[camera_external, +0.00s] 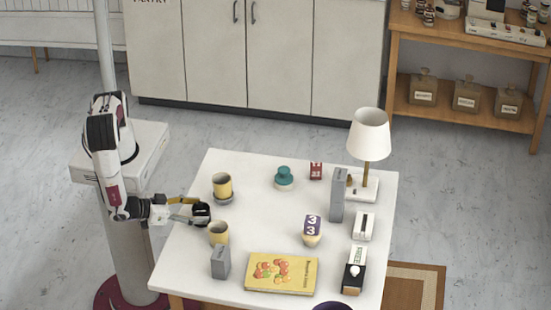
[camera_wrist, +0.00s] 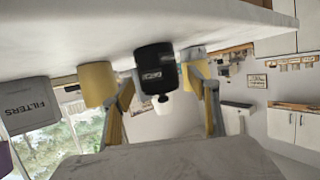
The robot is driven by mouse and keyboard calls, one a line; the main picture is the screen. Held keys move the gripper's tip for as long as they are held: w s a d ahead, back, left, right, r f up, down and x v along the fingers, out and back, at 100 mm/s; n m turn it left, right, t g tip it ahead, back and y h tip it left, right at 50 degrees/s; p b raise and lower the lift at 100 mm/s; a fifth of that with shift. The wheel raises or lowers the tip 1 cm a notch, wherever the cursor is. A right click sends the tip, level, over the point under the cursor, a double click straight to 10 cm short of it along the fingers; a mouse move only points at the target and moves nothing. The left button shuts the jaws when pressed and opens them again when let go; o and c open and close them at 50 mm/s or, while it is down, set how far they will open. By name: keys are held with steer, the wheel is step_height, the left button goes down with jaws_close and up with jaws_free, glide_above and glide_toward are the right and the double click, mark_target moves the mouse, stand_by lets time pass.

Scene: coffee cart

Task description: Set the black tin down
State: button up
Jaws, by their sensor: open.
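The black tin (camera_external: 201,214) stands upright on the white table (camera_external: 275,225) near its left edge, with a small knob on its lid. In the wrist view, which is upside down, the tin (camera_wrist: 153,72) is between my two fingers with its base against the tabletop. My gripper (camera_external: 190,211) reaches in low from the left. Its fingers are open on either side of the tin, also seen in the wrist view (camera_wrist: 167,88). Whether either finger touches the tin is hard to tell.
A grey box (camera_external: 220,262) and a yellow book (camera_external: 282,274) are nearer the front. The table's middle is fairly clear.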

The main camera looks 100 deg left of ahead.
steer(key=shift+x, duration=0.9)
jaws_close()
